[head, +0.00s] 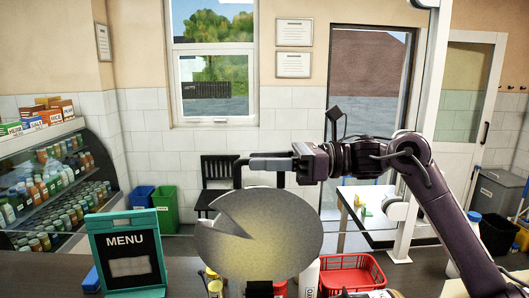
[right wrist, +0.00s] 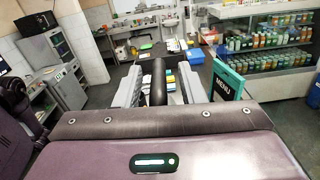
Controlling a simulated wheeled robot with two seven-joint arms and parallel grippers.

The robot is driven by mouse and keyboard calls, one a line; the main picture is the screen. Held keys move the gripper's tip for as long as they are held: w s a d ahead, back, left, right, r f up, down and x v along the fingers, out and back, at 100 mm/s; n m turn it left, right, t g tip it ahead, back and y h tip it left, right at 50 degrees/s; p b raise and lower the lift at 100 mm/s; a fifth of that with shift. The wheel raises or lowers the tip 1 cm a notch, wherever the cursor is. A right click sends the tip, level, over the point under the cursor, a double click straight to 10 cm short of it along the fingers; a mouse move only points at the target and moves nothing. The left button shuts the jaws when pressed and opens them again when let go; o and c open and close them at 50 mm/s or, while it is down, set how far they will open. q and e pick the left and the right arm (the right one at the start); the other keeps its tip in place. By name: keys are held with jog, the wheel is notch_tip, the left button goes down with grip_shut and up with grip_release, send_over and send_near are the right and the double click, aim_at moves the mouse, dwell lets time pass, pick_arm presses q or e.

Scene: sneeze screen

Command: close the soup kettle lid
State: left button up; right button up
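The soup kettle lid (head: 262,240) is a large grey disc with a notch at its upper left. It stands steeply tilted in the middle of the head view and hides what is behind it; I cannot make out the kettle body. A black bar, apparently the lid's handle (right wrist: 158,82), shows in the right wrist view. My right gripper (head: 268,163) reaches in from the right above the lid's top edge. In the right wrist view its fingers (right wrist: 160,88) are apart on both sides of the bar, with gaps visible. My left gripper is not in view.
A green menu stand (head: 127,252) is left of the lid on the dark counter (head: 190,270). A red basket (head: 352,273) is to the right. Bottles and jars stand close behind and below the lid. A clear screen's post (head: 408,215) rises at right.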

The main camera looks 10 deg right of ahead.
jog(key=shift+s, duration=0.1)
grip_shut()
dwell(0.3)
